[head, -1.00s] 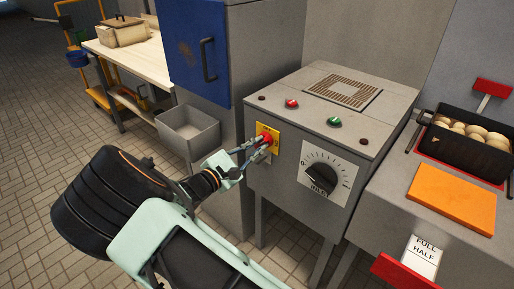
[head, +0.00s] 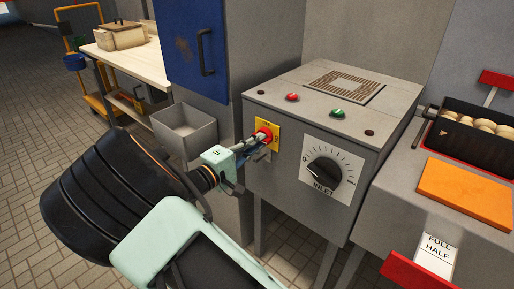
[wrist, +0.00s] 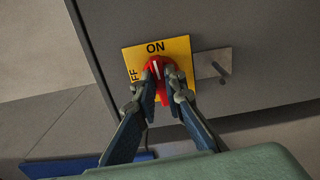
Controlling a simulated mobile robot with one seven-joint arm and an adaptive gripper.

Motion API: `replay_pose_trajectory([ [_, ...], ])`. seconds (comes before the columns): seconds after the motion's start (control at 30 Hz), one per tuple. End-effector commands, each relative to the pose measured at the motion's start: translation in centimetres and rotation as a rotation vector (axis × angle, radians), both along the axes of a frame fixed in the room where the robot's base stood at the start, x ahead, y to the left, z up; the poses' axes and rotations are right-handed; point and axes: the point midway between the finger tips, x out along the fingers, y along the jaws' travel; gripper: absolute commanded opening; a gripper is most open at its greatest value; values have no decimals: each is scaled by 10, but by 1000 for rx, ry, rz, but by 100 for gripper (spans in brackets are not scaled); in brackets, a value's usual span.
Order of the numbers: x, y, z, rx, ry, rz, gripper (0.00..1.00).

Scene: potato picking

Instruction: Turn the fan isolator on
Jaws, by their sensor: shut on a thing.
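The fan isolator is a red rotary knob (head: 265,132) on a yellow plate (head: 276,142) at the left of the grey cabinet's front. In the wrist view the knob (wrist: 160,91) sits between my fingertips, and the plate (wrist: 182,48) reads ON at the top and OFF at the left. The white mark on the knob points up, towards ON. My gripper (head: 258,139) is shut on the knob; its fingers (wrist: 160,74) hide the knob's sides.
An INLET dial (head: 324,172) is right of the plate on the same cabinet (head: 257,180). Red (head: 292,97) and green (head: 338,113) buttons are on top. A grey bin (head: 186,132) stands left, near the blue door (head: 190,50). A metal bracket (wrist: 213,66) is beside the plate.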

Motion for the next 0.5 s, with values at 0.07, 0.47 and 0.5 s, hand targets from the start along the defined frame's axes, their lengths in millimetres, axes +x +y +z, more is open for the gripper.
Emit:
replay_pose_trajectory([
  [0.07,0,0,-3,24,-18,0,0],
  [0.47,0,0,-1,67,-51,1,0],
  [0.5,0,0,-1,67,-51,1,0],
])
